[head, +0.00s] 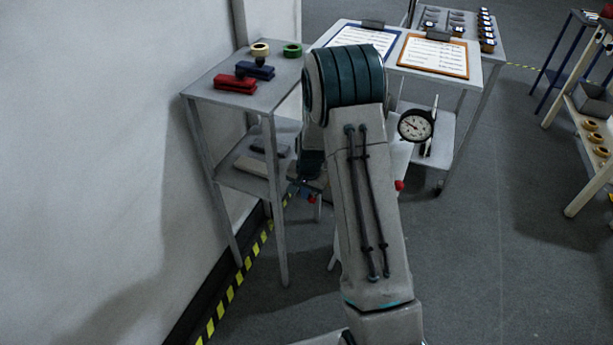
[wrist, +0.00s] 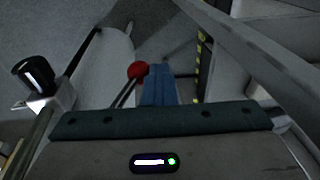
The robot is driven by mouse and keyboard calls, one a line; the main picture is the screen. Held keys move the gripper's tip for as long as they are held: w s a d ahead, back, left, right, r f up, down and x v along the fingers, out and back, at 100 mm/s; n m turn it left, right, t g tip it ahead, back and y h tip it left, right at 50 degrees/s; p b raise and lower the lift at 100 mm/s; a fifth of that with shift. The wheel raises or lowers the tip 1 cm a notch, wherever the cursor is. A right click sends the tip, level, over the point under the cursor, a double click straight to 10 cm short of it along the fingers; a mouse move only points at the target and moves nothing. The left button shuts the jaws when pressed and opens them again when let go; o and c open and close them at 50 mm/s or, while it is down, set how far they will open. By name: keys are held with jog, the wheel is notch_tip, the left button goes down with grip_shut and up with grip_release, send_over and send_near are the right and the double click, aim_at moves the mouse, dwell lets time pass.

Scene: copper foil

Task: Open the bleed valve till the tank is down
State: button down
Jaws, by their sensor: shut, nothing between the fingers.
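My gripper (wrist: 158,85) shows in the wrist view with its blue fingers shut and nothing between them. A red ball knob (wrist: 138,70) on thin rods, likely the bleed valve's lever, is just left of the fingertips; I cannot tell if they touch. The white rounded tank (wrist: 103,62) lies behind it. In the head view my arm hides most of the tank. A red knob (head: 312,199) shows beside my gripper (head: 303,188), low by the shelf stand. A round dial gauge (head: 416,125) stands right of my arm; its needle points up-left, too small to read.
A grey shelf stand (head: 205,88) with stamps and tape rolls is at left by the wall. A table with clipboards (head: 436,56) is behind. Another red knob (head: 399,185) shows right of my arm. A black knob (wrist: 35,75) is at left in the wrist view.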

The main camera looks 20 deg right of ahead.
jog(key=shift+s+d+f+g+h+p, duration=0.1)
jog(key=shift+d+f+g+h+p, duration=0.1)
jog(key=shift+g+h+p, duration=0.25)
jog(key=shift+s+d+f+g+h+p, duration=0.15)
jog(key=shift+g+h+p, duration=0.15)
jog(key=shift+h, duration=0.25)
jog(key=shift+s+d+f, duration=0.1)
jog(key=shift+s+f, duration=0.05)
jog(key=shift+f, duration=0.15)
dwell(1.9)
dwell(1.3)
notch_tip(320, 180, up, 14)
jog(key=a+p, duration=0.1)
jog(key=a, duration=0.1)
jog(key=shift+s, duration=0.15)
jog(key=shift+f, duration=0.1)
dwell(0.4)
jog(key=s+a+r+n+t+p, duration=0.1)
jog(key=s+r+n+p, duration=0.3)
jog(key=s+r, duration=0.7)
jog(key=s+a+r+n+t+y+p, duration=0.1)
jog(key=s+r+n+p, duration=0.3)
jog(key=s+r, duration=0.8)
jog(key=s+a, duration=0.1)
jog(key=s, duration=0.3)
jog(key=shift+a+y, duration=0.2)
jog(key=shift+y, duration=0.1)
